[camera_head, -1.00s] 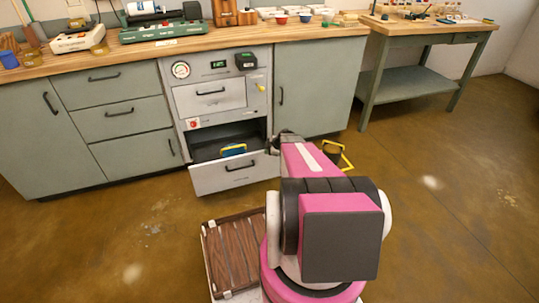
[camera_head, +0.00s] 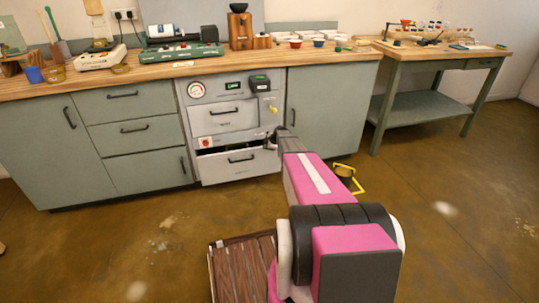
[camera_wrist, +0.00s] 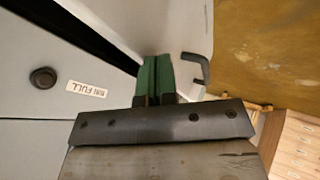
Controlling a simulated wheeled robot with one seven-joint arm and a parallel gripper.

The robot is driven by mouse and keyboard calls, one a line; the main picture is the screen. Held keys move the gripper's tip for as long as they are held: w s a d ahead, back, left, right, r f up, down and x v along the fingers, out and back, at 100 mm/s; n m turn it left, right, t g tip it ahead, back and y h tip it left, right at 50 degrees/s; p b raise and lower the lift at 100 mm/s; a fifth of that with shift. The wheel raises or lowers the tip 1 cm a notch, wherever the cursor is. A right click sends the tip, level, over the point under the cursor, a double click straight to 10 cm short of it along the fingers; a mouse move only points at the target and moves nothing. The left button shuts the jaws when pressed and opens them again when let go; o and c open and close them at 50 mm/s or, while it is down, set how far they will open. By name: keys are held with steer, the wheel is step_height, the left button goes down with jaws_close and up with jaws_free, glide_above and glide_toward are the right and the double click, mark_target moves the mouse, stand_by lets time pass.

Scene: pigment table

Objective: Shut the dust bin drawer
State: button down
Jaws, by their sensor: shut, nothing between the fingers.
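The dust bin drawer (camera_head: 218,170) is the lowest, light grey drawer of the middle cabinet unit. It is nearly shut, with a narrow dark gap along its top edge. Its front (camera_wrist: 180,25) and black handle (camera_wrist: 198,70) show in the wrist view, beside a dark gap. My gripper (camera_head: 271,141) is at the drawer's upper right corner. In the wrist view its green fingers (camera_wrist: 154,75) are together and empty, with their tips at the drawer front. I cannot tell whether they touch it. The drawer's inside is mostly hidden.
A side table (camera_head: 425,105) stands at right. The floor before the left cabinets is clear.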

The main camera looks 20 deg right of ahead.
steer(key=shift+w, duration=2.1)
